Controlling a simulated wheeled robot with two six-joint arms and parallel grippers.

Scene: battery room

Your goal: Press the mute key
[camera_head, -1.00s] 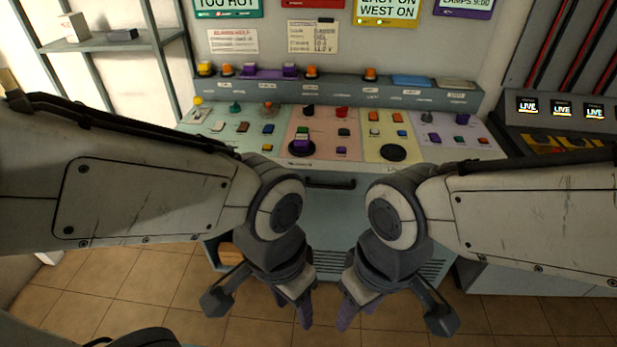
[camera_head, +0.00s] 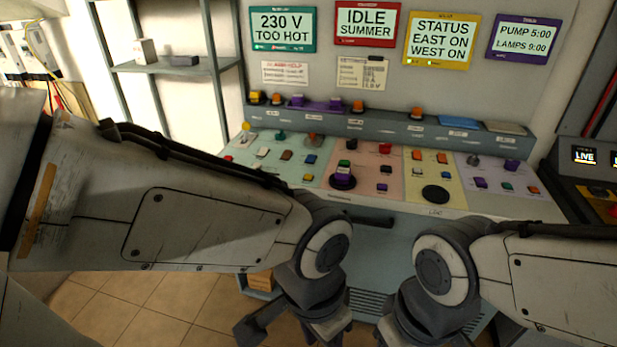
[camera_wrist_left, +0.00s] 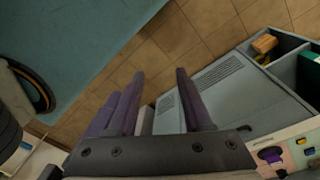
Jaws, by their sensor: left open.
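The control console (camera_head: 395,208) stands ahead of me with teal, pink, yellow and lilac sections of small keys and knobs. I cannot read the labels, so I cannot tell which is the mute key. My left gripper (camera_wrist_left: 158,78) is open and empty in the left wrist view, above the floor and in front of the console's cabinet. In the head view it hangs below the console's front edge, its fingertips cut off. My right gripper (camera_head: 405,330) also hangs low there, its fingers out of the picture.
Four wall screens hang above; the teal one (camera_head: 283,30) reads "230 V TOO HOT". A raised ledge (camera_head: 385,122) with lamps runs behind the keys. A shelf (camera_head: 160,68) stands at the left and a dark console (camera_head: 585,180) at the right. The console's front has a dark handle (camera_head: 372,221).

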